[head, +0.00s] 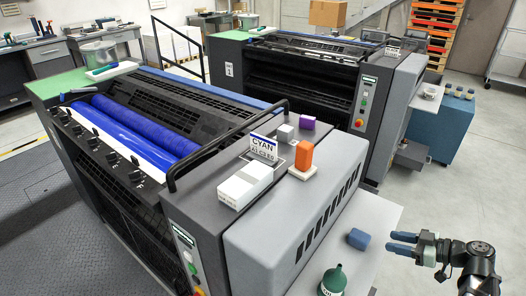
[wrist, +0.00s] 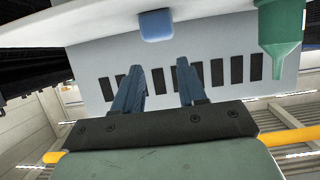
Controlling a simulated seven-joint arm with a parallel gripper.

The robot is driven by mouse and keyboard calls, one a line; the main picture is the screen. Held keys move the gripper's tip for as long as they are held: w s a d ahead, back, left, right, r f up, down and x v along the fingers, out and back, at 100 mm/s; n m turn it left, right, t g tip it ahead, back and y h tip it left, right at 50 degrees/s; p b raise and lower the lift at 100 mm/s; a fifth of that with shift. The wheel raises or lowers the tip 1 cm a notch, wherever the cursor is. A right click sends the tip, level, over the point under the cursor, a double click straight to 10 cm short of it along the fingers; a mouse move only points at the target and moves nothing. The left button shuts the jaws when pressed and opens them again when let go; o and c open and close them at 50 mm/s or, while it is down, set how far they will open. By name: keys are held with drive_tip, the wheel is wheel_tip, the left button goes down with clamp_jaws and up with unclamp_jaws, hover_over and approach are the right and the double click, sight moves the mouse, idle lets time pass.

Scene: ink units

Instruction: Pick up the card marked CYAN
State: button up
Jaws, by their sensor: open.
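The card marked CYAN (head: 263,149) stands upright on top of the near press unit, just behind a white box. Its white face shows the word CYAN with smaller text below. My gripper (head: 391,243) is open and empty at the lower right in the head view, well to the right of the card and beyond the press's side. In the wrist view my gripper's two blue fingers (wrist: 160,88) are apart with nothing between them, in front of the slotted grey press side. The card is not visible in the wrist view.
Near the card are a white box (head: 245,185), an orange block (head: 303,154), a purple block (head: 307,122) and a small grey block (head: 285,133). A blue block (head: 359,239) and green funnel-like bottle (head: 333,281) rest on the light side shelf (head: 385,215). A black rail (head: 215,150) arches left of the card.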

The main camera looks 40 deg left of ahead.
wheel_tip(320, 180, up, 36)
drive_tip(key=h, duration=0.9)
hover_over(259, 154)
drive_tip(key=d, duration=0.4)
wheel_tip(259, 154, down, 13)
drive_tip(key=shift+s+r, duration=0.1)
drive_tip(key=shift+s, duration=0.05)
drive_tip(key=shift+w+a+x, duration=0.1)
drive_tip(key=shift+w+x, duration=0.1)
drive_tip(key=shift+x, duration=1.2)
drive_tip(key=shift+w+a+x, duration=0.15)
drive_tip(key=shift+x, duration=1.25)
drive_tip(key=shift+r, duration=0.1)
drive_tip(key=shift+c, duration=0.3)
